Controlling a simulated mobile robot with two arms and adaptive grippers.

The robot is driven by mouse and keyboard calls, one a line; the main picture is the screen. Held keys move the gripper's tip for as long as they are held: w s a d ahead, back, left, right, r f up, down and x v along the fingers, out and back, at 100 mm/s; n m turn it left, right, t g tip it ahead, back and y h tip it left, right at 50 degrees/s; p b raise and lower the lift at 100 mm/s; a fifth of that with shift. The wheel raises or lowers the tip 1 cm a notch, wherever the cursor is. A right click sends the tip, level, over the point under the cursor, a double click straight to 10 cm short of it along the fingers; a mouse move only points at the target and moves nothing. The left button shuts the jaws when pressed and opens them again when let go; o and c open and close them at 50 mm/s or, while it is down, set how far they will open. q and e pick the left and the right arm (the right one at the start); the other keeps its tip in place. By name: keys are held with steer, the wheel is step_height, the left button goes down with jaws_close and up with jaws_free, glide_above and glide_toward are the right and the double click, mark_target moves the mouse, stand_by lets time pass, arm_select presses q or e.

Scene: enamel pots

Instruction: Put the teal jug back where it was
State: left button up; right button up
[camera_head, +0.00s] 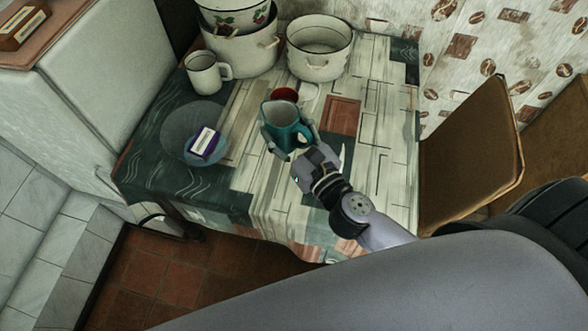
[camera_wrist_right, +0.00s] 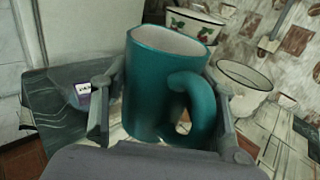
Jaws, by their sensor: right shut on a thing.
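The teal jug (camera_head: 284,127) is in my right gripper (camera_head: 289,146), over the middle of the patterned table (camera_head: 262,190). In the right wrist view the jug (camera_wrist_right: 160,85) stands nearly upright, slightly tilted, between the two fingers (camera_wrist_right: 168,125), with its handle to the right. The fingers are shut on its body. I cannot tell whether its base touches the table. My left gripper is not in view.
A red item (camera_head: 286,94) sits just behind the jug. A white mug (camera_head: 206,72) and enamel pots (camera_head: 320,48) stand at the back. A small box (camera_head: 204,142) lies on a bluish dish at left. A chair (camera_head: 472,150) stands at right. The table's front is clear.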

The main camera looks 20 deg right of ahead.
step_height(320, 180, down, 18)
steer(key=b, duration=1.1)
steer(key=shift+r, duration=0.35)
steer(key=shift+f+b, duration=0.25)
steer(key=shift+b, duration=0.05)
steer(key=o, duration=1.3)
